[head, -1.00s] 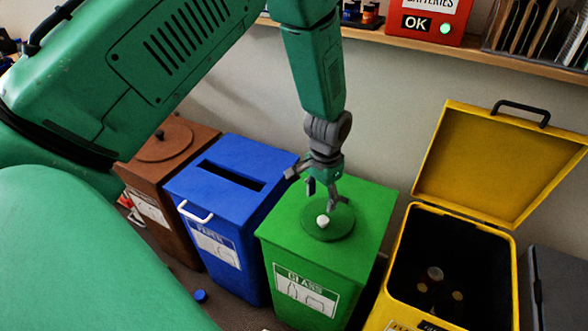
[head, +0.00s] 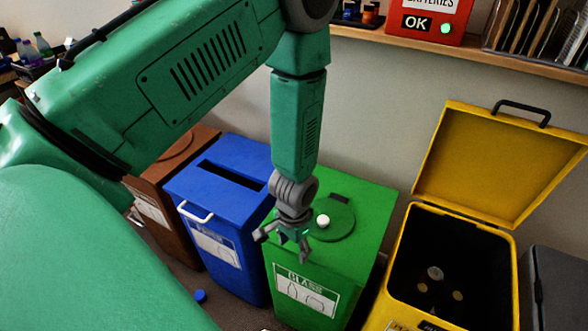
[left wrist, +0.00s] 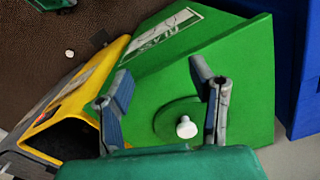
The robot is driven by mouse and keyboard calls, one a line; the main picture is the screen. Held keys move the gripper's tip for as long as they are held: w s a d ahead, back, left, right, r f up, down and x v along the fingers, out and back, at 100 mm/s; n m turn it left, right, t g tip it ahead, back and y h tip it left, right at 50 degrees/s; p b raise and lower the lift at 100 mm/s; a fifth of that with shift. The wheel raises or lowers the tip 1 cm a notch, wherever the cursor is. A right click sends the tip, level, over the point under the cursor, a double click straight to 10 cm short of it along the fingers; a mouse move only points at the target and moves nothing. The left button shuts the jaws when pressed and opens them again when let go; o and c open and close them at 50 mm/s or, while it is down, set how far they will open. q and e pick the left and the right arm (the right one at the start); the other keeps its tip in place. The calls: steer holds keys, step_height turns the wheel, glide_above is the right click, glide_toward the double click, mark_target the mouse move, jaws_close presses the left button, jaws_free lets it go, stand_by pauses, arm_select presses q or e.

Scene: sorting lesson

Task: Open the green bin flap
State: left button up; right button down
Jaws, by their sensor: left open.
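The green glass bin (head: 375,205) stands between the blue bin and the yellow bin. On its top lies a round green flap (head: 338,225) with a white knob (head: 322,220), and a dark strip sits at its rear edge. The flap looks flat and shut. In the left wrist view the flap (left wrist: 164,121) and knob (left wrist: 186,127) show near the right finger. My left gripper (head: 284,250) is open and empty, over the front left part of the bin, left of the knob and apart from it. My right gripper is not in view.
The blue bin (head: 240,163) with a slot and white handle stands close on the left, a brown bin (head: 150,195) beyond it. The yellow bin (head: 408,290) at right has its lid (head: 490,165) raised. A shelf (head: 400,42) runs along the wall behind.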

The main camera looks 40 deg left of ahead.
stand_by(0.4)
arm_select(q)
steer(key=s+d+f+b, duration=0.1)
steer(key=s+f, duration=0.3)
steer(key=s, duration=0.6)
steer(key=shift+s+d, duration=0.25)
steer(key=shift+d, duration=0.05)
steer(key=shift+t, duration=0.3)
steer(key=s, duration=0.4)
steer(key=s+d+b, duration=0.1)
steer(key=s, duration=0.1)
steer(key=shift+s+r, duration=0.1)
steer(key=shift+s, duration=0.15)
steer(key=n+p, duration=0.2)
steer(key=n, duration=1.1)
glide_toward(324, 219)
steer(key=f, duration=0.3)
steer(key=f+b, duration=0.1)
steer(key=f, duration=0.5)
steer(key=shift+w+a+f, duration=0.1)
steer(key=shift+w+f, duration=0.15)
steer(key=shift+f, duration=0.15)
